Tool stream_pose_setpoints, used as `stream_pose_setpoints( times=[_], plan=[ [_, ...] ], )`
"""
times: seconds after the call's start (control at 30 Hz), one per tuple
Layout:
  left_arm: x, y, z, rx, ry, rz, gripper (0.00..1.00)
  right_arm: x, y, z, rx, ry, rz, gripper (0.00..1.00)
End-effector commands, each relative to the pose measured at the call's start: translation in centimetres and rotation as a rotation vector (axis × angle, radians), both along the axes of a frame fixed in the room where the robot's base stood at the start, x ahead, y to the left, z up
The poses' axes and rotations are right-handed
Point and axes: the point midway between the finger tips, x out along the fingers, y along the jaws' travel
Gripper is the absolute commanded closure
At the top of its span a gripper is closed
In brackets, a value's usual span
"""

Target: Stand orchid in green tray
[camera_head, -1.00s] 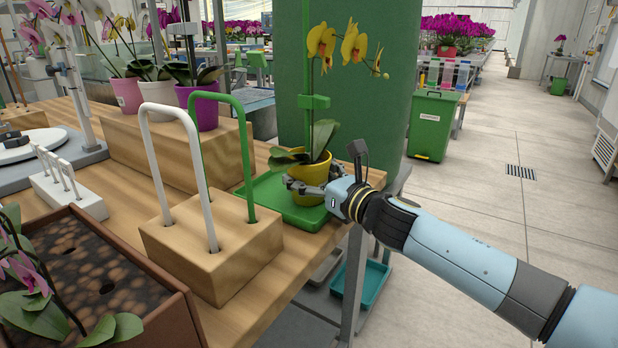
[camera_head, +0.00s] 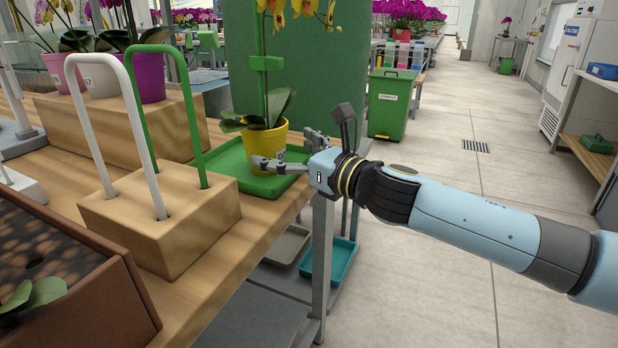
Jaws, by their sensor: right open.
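The orchid with yellow flowers stands upright in a yellow pot (camera_head: 262,142). The pot is in the green tray (camera_head: 226,160) at the table's right edge, with green leaves over its rim. My right gripper (camera_head: 290,151) is open at the pot's right side. One finger reaches across the front of the pot's lower part, and the other is at its far right. I cannot tell whether the near finger touches the pot. The flower tops are cut off by the upper picture edge. My left gripper is not in view.
A wooden block (camera_head: 165,225) with a white and a green hoop stands left of the tray. A brown planter (camera_head: 100,280) fills the lower left. A green panel (camera_head: 310,60) rises behind the orchid. The aisle floor at the right is clear.

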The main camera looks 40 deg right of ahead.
Motion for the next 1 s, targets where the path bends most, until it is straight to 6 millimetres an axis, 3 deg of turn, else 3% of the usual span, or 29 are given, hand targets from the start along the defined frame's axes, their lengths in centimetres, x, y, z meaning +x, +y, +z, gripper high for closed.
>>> stream_pose_setpoints(
  times=[0.03,0.1,0.27,0.53,1.0],
  plan=[
    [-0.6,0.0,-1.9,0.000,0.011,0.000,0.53,-0.8,0.0,-1.1,-0.008,0.004,0.005,0.00],
    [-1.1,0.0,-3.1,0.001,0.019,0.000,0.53,-1.8,0.1,-1.0,-0.006,0.003,0.007,0.00],
    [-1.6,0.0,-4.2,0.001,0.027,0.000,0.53,-4.0,-0.2,-0.5,-0.007,0.003,0.005,0.00],
    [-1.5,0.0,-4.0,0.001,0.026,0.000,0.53,-6.2,-0.4,0.0,-0.001,0.000,0.001,0.00],
    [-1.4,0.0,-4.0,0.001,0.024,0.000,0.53,-6.4,-0.4,0.1,0.001,-0.003,0.001,0.00]
  ],
)
